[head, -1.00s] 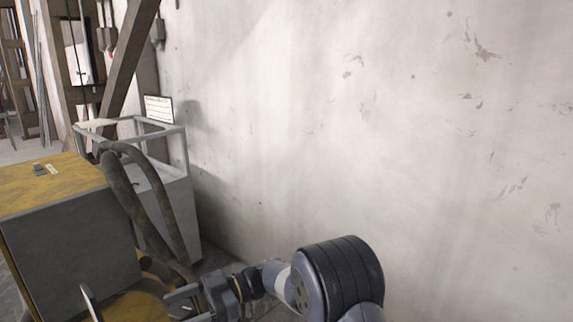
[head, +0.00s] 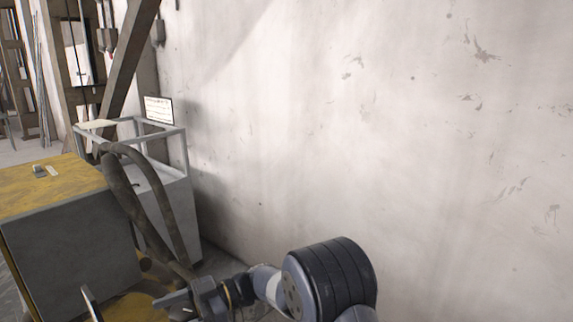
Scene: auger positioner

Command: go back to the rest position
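My gripper (head: 178,310) is low in the head view, left of centre, at the bottom edge of the picture. Its upper finger points left. The lower finger is mostly cut off by the frame edge, but a gap shows below the upper one, so it looks open. I see nothing held in it. It is in front of the yellow and grey machine's lower part (head: 135,306); I cannot tell how far apart they are.
A grey box with a worn yellow top (head: 60,185) stands at the left. Thick dark hoses (head: 150,215) curve down beside a pale open-framed cabinet (head: 180,185). A sign (head: 159,109) stands on its back edge. A bare plaster wall (head: 400,130) fills the right.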

